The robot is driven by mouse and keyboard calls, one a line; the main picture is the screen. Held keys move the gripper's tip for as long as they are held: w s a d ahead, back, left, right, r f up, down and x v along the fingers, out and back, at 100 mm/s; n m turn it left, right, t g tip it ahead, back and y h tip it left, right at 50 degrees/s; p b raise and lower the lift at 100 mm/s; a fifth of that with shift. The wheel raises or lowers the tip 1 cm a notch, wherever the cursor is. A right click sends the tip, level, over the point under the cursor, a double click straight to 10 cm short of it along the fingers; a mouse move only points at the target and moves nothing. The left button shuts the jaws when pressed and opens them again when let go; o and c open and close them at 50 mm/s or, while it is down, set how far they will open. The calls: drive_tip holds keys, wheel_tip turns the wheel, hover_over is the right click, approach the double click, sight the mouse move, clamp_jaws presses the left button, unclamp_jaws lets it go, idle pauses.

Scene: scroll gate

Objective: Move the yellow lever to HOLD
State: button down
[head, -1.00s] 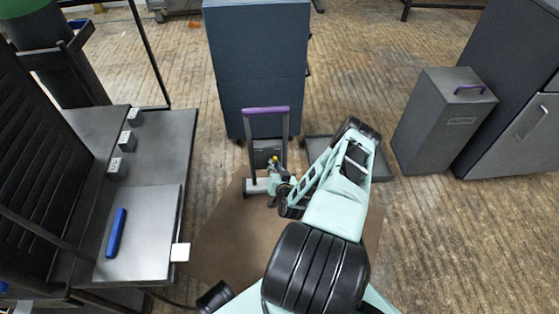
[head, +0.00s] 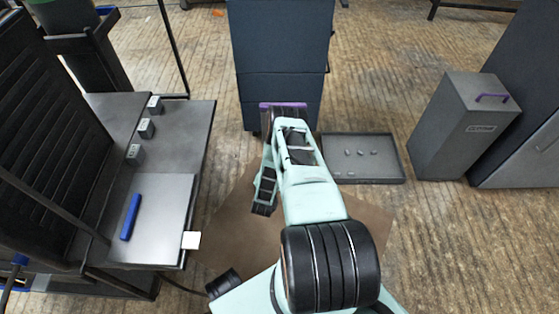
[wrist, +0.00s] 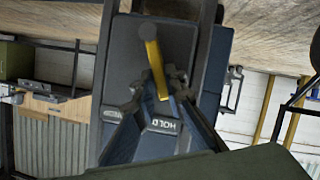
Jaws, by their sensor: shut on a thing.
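The yellow lever (wrist: 152,55) stands out from a dark grey panel (wrist: 125,45) in the wrist view. My gripper (wrist: 160,84) is shut on the lever, with a dark finger on each side of its lower part in the picture. A HOLD label (wrist: 162,125) shows upside down on the panel, close to the lever's lower end. Another label (wrist: 112,114) lies to its left, partly covered and not readable. In the head view my arm hides the lever, the panel and my gripper; only a purple bar (head: 284,105) shows above it.
A dark blue cabinet (head: 280,60) stands behind the purple bar. A shallow tray (head: 395,178) with several small pieces lies right of my arm. A grey bin (head: 450,135) stands farther right. A bench (head: 185,130) with a blue handle (head: 131,217) is at left.

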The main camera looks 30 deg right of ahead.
drive_tip(key=shift+w+a+f+n+h, duration=0.15)
drive_tip(key=shift+w+a+n+h, duration=0.15)
drive_tip(key=shift+n, duration=0.2)
drive_tip(key=shift+s, duration=0.1)
drive_tip(key=c, duration=2)
unclamp_jaws()
drive_tip(key=shift+o, duration=0.2)
wheel_tip(320, 180, up, 10)
